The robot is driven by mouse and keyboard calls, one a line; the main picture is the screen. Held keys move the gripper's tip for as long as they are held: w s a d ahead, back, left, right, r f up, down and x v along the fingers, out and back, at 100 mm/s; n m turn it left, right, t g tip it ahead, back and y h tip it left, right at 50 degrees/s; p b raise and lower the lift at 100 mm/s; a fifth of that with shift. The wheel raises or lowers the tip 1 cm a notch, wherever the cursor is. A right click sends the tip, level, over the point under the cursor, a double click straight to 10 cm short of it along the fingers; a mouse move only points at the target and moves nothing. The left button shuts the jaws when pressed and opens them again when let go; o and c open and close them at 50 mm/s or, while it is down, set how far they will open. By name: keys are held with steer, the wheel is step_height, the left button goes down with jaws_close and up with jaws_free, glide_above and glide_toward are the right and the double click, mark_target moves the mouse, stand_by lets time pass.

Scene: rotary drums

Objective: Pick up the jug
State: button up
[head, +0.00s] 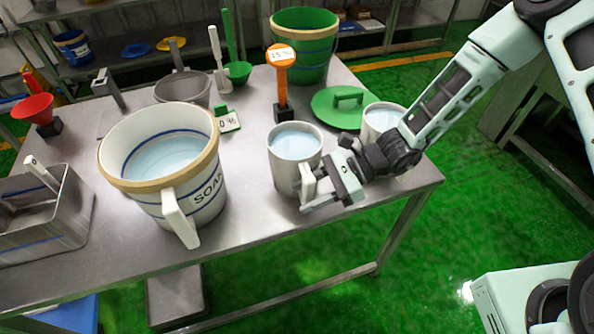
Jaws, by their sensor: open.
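A grey metal jug (288,168) filled with pale blue liquid stands upright near the table's front edge, with a pale handle at its right front. My gripper (316,188) comes in from the right, low beside this jug. Its jaws are open at the handle; whether a finger touches it or the handle lies fully between the fingers cannot be told. A second similar jug (376,125) with pale liquid stands behind my wrist, partly hidden by it. A large cream pail (150,200) marked SOAK, also with a handle and liquid, stands to the left.
The steel table (262,222) also holds a green lid (338,106), a green bucket (305,55), an orange sign (281,70) on a stand, a grey bowl (183,88), a red funnel (34,108) and a metal bin (45,215). Green floor (480,190) is open at right.

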steer(key=shift+x, duration=1)
jaws_close()
steer(key=shift+w, duration=0.1)
stand_by(0.5)
steer(key=shift+r, duration=0.2)
